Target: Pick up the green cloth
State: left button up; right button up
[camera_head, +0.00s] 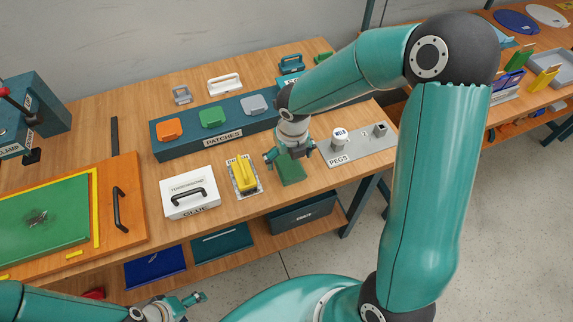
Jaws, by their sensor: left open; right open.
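The green cloth (291,174) looks like a small dark green piece lying on the wooden table, between the yellow block and the pegs plate. My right gripper (288,157) points down just over its back part and hides that part. The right gripper is open, and I cannot tell whether its fingers touch the cloth. My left gripper (191,301) is open and empty, low in front of the table at the bottom of the view.
The grey pegs plate (349,157) is to the right. An orange board (128,180) with a green panel lies at left.

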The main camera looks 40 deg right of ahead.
aim_at(288, 162)
notch_tip(288, 162, down, 2)
jog(key=shift+w+f, duration=0.15)
jog(key=shift+f, duration=0.1)
jog(key=c, duration=1.2)
jog(key=shift+r, duration=0.2)
jog(key=shift+r, duration=0.65)
notch_tip(288, 162, up, 18)
jog(key=shift+r+p, duration=0.25)
jog(key=shift+p, duration=0.55)
